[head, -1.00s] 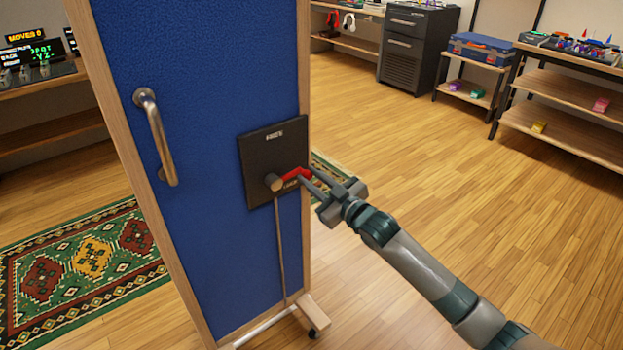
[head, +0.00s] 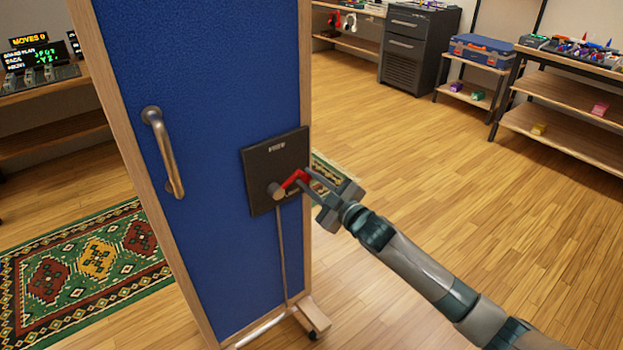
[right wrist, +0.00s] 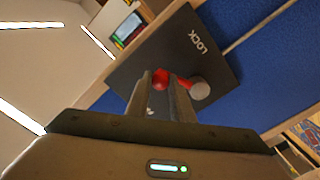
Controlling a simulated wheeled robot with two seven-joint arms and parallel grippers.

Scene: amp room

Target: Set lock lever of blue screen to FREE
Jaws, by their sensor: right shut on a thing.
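The blue screen (head: 215,80) stands upright in a wooden frame. A black lock plate (head: 262,160) is on its right side, with a label at its top too small to read in the head view. The red lock lever (head: 292,180) extends right and slightly up from a grey round pivot (head: 275,191). My right gripper (head: 306,180) is shut on the outer end of the lever. In the right wrist view the red lever (right wrist: 161,79) shows at the fingers, beside the grey pivot (right wrist: 200,91), and the plate carries the word LOCK (right wrist: 198,43). My left gripper is out of view.
A metal handle (head: 163,152) is on the screen's left. A thin rod (head: 282,250) runs from the plate down to the wheeled foot (head: 312,318). A patterned rug (head: 85,265) lies at left. Shelves (head: 570,95) stand at the back right. The floor at right is clear.

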